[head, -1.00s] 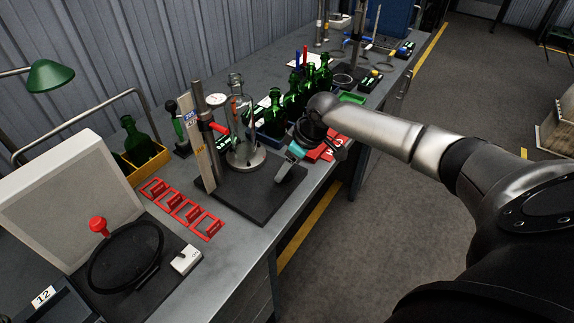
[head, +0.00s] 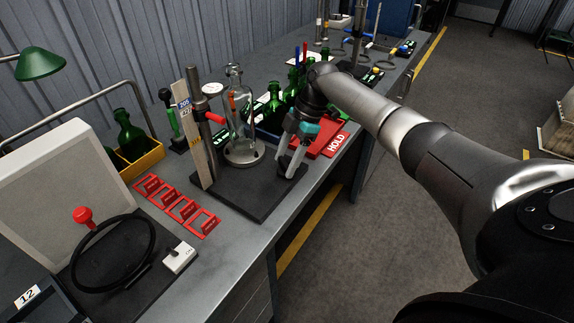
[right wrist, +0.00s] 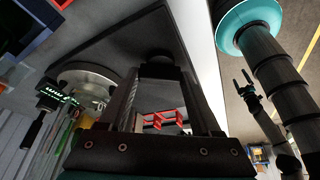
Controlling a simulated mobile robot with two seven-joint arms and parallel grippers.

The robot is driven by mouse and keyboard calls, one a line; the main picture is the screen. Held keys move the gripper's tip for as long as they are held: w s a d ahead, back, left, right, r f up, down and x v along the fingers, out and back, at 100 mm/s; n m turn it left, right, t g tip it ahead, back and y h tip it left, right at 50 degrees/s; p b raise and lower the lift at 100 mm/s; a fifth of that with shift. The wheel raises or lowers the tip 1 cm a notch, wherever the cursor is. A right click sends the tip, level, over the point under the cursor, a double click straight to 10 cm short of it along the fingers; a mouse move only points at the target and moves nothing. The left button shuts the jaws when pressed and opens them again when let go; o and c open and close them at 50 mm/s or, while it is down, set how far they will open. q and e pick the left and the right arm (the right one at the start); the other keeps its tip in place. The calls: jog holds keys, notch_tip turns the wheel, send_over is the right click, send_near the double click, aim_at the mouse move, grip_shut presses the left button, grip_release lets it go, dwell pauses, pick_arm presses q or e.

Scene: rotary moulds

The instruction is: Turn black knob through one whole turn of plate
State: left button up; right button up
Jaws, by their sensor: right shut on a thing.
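The silver round plate (head: 244,156) carries a tall clear glass bottle (head: 236,100) and stands on a dark base board (head: 245,200). The plate also shows at the left of the right wrist view (right wrist: 78,76). My right gripper (head: 286,170) points down at the board's right part, to the right of the plate. In the right wrist view its fingers (right wrist: 166,85) are on either side of the black knob (right wrist: 160,66), shut on it. The fingers hide the knob in the head view. My left gripper (right wrist: 244,82) shows small in the right wrist view, its prongs apart.
A wooden scale post (head: 193,130) with a red-handled clamp stands left of the plate. Green bottles (head: 272,108) and a red HOLD sign (head: 335,143) are close behind my right gripper. Red frames (head: 178,207) lie on the bench at left. The bench's front edge is clear.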

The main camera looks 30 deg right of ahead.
jog(key=n+b, duration=0.1)
jog(key=n, duration=0.1)
jog(key=n+g+b, duration=0.1)
jog(key=shift+w+f+n+g+b, duration=0.15)
jog(key=shift+n+g+b, duration=0.15)
jog(key=shift+n+b, duration=0.1)
jog(key=n+g+b, duration=0.1)
jog(key=n+b, duration=0.2)
jog(key=shift+w+a+n+h, duration=0.1)
jog(key=shift+n+h, duration=0.2)
jog(key=shift+n+g+b, duration=0.6)
jog(key=shift+n+b, duration=0.1)
jog(key=shift+n, duration=0.5)
jog(key=shift+n+g+h+b, duration=0.3)
jog(key=shift+n+h+b, duration=0.3)
jog(key=shift+n, duration=0.5)
jog(key=o, duration=1.4)
jog(key=shift+r, duration=0.25)
